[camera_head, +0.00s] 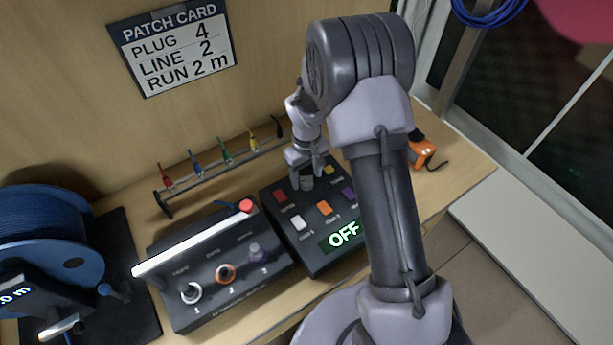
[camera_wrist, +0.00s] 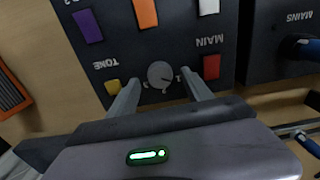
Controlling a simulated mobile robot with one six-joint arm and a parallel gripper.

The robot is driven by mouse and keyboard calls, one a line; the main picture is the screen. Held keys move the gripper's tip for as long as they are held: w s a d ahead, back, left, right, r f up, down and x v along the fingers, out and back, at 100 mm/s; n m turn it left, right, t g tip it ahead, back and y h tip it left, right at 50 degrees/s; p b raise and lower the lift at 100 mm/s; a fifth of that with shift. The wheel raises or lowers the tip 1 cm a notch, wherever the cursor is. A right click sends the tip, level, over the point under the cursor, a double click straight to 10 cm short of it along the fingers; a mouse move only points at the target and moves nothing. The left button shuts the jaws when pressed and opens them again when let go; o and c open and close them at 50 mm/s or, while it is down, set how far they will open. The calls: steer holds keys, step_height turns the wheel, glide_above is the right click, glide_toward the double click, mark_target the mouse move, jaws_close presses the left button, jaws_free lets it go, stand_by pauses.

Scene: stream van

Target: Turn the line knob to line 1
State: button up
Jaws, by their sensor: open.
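In the head view my gripper (camera_head: 305,166) points down over the panel's back edge, with the knob (camera_head: 306,183) just below. The panel's green display (camera_head: 344,235) reads OFF.
Coloured buttons, such as the orange one (camera_head: 324,208), sit near the knob. A black box with sockets (camera_head: 215,265) stands left of the panel. A rack of coloured plugs (camera_head: 222,160) is behind. The patch card (camera_head: 175,45) reads plug 4, line 2, run 2 m.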

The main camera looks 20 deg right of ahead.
mark_target(306, 181)
step_height(306, 181, up, 16)
steer(key=p, duration=0.3)
steer(key=shift+p, duration=0.4)
